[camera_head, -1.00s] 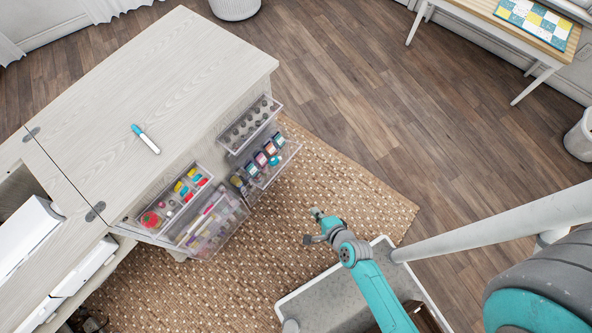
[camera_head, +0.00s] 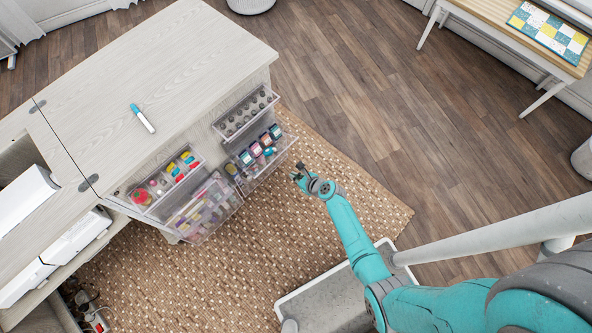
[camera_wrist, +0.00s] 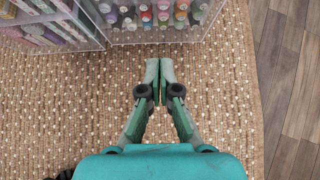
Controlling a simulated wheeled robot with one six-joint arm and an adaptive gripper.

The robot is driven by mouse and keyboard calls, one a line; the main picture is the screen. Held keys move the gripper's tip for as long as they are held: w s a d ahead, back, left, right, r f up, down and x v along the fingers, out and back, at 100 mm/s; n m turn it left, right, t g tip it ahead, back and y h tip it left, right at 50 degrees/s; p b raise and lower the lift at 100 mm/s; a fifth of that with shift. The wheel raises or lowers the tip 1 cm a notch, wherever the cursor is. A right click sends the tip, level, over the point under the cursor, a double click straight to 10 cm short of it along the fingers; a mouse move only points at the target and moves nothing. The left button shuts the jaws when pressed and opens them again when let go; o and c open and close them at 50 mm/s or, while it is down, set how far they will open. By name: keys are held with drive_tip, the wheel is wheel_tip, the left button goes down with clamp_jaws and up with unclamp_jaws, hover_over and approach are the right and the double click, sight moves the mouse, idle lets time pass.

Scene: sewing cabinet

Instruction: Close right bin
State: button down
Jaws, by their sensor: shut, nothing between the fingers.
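The sewing cabinet (camera_head: 170,62) has clear bins on its side. The lower right bin (camera_head: 272,162) is tilted out and holds several thread spools; it also shows at the top of the wrist view (camera_wrist: 165,34). An upper right bin (camera_head: 247,113), tilted out, holds small dark round items. The larger lower left bin (camera_head: 207,212) is tilted out too and shows at the top left of the wrist view (camera_wrist: 62,38). My gripper (camera_head: 296,176) is shut and empty, just outside the lower right bin's front. In the wrist view its fingertips (camera_wrist: 158,62) lie below that bin, apart from it.
An upper left bin (camera_head: 165,180) holds colourful items and a red pincushion. A blue-capped marker (camera_head: 142,118) lies on the cabinet top. A woven rug (camera_head: 340,190) covers the floor here. Open wooden floor (camera_head: 360,80) lies to the right.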

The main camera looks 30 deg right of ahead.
drive_tip(key=w+a+f, duration=0.1)
drive_tip(key=w+a, duration=0.1)
drive_tip(key=w, duration=0.4)
drive_tip(key=shift+w, duration=0.3)
idle(0.7)
drive_tip(key=shift+r, duration=0.2)
idle(0.4)
